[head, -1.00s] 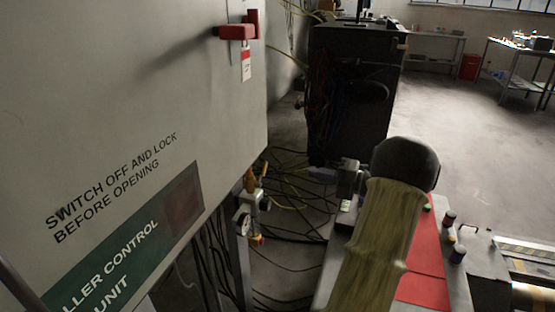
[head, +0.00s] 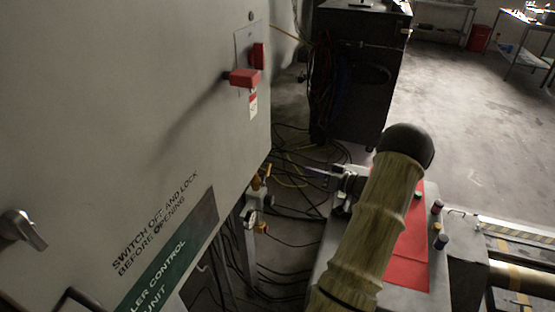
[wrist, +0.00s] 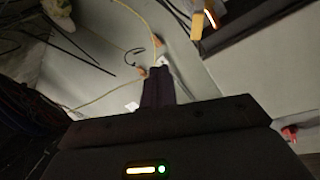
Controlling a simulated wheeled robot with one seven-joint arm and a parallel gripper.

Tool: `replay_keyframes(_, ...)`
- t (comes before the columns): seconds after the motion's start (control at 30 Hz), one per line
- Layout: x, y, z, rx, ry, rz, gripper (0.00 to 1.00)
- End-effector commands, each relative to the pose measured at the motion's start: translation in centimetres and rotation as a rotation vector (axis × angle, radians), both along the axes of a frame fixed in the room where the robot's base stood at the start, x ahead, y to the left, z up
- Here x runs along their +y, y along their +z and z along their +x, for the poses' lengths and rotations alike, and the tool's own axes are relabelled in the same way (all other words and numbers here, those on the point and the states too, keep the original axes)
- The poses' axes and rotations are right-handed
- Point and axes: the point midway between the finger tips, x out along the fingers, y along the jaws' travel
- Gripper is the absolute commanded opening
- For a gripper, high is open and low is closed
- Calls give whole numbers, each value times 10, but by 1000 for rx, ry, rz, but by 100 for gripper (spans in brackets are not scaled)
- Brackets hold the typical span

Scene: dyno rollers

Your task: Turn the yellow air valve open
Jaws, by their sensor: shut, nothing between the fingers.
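Small yellow-orange fittings show below the cabinet's right edge in the head view, one higher (head: 257,183) and one lower (head: 262,228). A pale round gauge (head: 250,216) sits between them. I cannot tell for sure which fitting is the yellow air valve. My gripper (head: 312,171) points left toward them, is apart from them and holds nothing. In the wrist view its dark fingers (wrist: 158,86) are together. A yellow piece (wrist: 197,26) shows at the top of that view, clear of the fingers; I cannot tell which fitting it is.
A grey control cabinet (head: 150,110) fills the left, with a red switch handle (head: 244,77) and a metal door handle (head: 22,230). Loose black and yellow cables lie on the floor behind my gripper. A black cabinet (head: 355,75) stands at the back. Open floor (head: 470,140) lies right.

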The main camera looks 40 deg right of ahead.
Motion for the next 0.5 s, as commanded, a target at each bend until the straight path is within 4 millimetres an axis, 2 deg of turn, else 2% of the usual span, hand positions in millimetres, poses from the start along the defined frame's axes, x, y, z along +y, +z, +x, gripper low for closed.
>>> replay_keyframes(0.03,1,7,1,41,-14,94,0)
replay_keyframes(0.5,15,3,3,428,-178,1051,0)
